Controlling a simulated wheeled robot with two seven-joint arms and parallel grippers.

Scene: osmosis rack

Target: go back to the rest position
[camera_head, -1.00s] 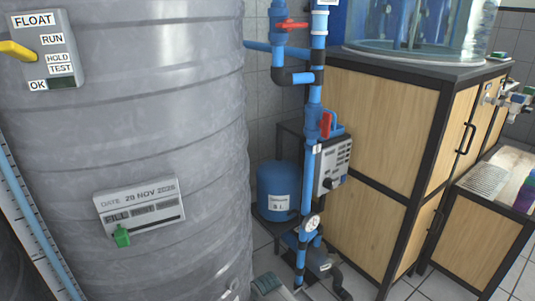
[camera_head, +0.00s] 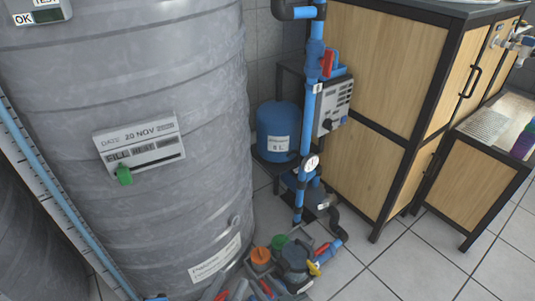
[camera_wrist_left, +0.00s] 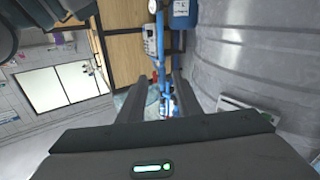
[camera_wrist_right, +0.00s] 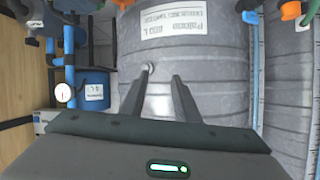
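Neither gripper shows in the head view. In the left wrist view my left gripper (camera_wrist_left: 159,82) has its two dark fingers apart, with nothing held between them; blue piping and the floor show beyond. In the right wrist view my right gripper (camera_wrist_right: 159,80) also has its fingers apart and empty, in front of the grey ribbed tank (camera_wrist_right: 215,60). How far the fingers are from the tank is hard to tell. The arms' overall pose is not visible.
The large grey tank (camera_head: 60,130) fills the left, with a fill panel (camera_head: 140,146) on it. Blue piping (camera_head: 308,130), a blue vessel (camera_head: 278,125) and a wooden cabinet (camera_head: 365,70) stand to its right. Valves and fittings (camera_head: 285,262) crowd the bottom. Tiled floor (camera_head: 420,262) is clear at lower right.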

